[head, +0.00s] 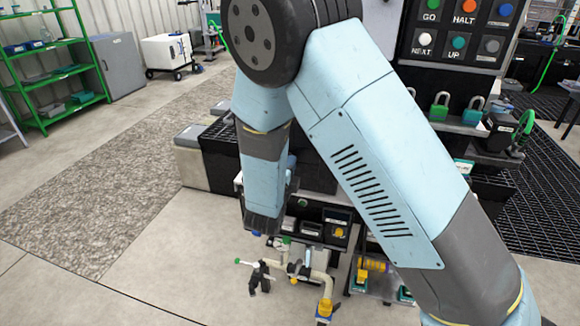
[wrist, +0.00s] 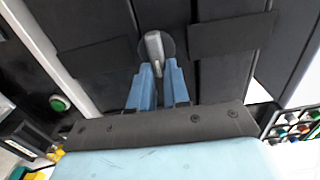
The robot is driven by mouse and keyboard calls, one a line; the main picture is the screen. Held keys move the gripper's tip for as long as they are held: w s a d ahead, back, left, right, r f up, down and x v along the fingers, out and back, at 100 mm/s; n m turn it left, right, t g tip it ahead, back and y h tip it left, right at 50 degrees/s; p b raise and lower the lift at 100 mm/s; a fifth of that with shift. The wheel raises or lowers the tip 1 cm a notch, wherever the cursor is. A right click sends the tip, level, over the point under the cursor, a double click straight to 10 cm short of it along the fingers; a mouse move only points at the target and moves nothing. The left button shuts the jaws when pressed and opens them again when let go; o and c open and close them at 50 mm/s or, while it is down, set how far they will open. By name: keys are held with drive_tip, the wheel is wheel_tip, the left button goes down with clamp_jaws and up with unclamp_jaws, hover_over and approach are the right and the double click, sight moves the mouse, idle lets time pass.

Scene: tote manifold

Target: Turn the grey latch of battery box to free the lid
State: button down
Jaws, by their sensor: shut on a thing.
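The grey latch (wrist: 154,48) shows in the wrist view, a short light-grey lever on a round dark disc. It sits on the dark front of the battery box (wrist: 95,30), between two black plates. My gripper (wrist: 159,69) has its blue fingers on either side of the latch's lower end and is shut on it. The lever leans slightly from upright in the picture. The finger tips hide part of its lower end. In the head view my arm covers much of the middle, and I cannot make out the latch or the finger tips there.
In the head view, a pipe manifold (head: 318,279) with yellow and green parts stands low in front. A button panel (head: 455,35) and padlocks on a shelf are at the right. Green shelving (head: 45,75) stands far left. The floor at left is clear.

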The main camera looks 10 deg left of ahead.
drive_tip(key=shift+s+d+f, duration=0.1)
drive_tip(key=shift+d+f, duration=0.1)
drive_tip(key=shift+f, duration=0.05)
drive_tip(key=c, duration=1.4)
unclamp_jaws()
drive_tip(key=o, duration=0.3)
drive_tip(key=shift+a+r, duration=0.1)
drive_tip(key=s+a, duration=0.1)
drive_tip(key=s, duration=1.2)
drive_tip(key=shift+s, duration=0.3)
